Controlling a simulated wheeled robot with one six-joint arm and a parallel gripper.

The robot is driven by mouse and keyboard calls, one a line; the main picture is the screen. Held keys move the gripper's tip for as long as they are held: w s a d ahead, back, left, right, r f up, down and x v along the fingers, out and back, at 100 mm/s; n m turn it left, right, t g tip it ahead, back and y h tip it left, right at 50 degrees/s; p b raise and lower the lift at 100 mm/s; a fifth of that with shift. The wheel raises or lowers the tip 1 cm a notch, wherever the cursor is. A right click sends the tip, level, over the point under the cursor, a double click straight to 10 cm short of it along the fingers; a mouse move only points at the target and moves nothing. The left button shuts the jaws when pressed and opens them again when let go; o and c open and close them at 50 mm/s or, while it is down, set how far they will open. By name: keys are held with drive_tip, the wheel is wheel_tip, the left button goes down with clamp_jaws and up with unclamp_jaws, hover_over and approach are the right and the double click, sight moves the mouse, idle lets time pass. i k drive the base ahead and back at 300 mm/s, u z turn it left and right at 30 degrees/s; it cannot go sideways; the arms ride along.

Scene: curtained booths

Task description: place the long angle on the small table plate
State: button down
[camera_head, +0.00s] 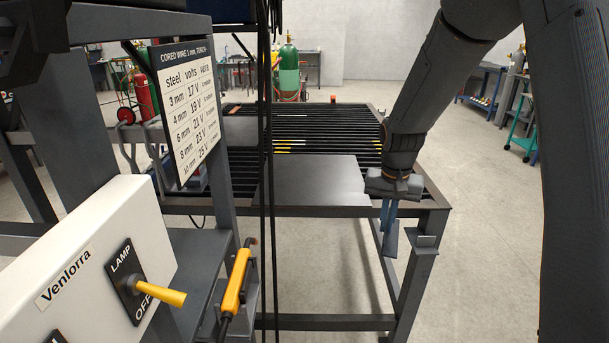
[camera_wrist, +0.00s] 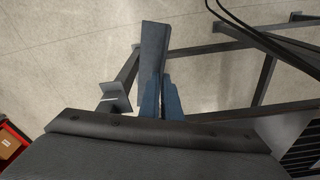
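My gripper (camera_head: 388,210), with blue fingers, hangs just off the front right corner of the slatted table. In the wrist view the fingers (camera_wrist: 162,100) are closed around a long grey angle (camera_wrist: 153,52), which sticks out beyond them. In the head view only a short dark part of the angle (camera_head: 391,243) shows below the fingers. A larger dark plate (camera_head: 315,180) lies on the table's front, left of my gripper. A smaller grey plate (camera_head: 238,131) lies further back on the left, partly hidden by the sign and hanging cables. Both plates look bare.
The table's front rail (camera_head: 350,211) and a bracket (camera_head: 427,240) on its right leg are close to my gripper. Black cables (camera_head: 266,150) hang before the table. A white lamp switch box (camera_head: 90,260) and a yellow torch (camera_head: 236,280) stand at front left.

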sight(320, 179)
drive_tip(key=i, duration=0.85)
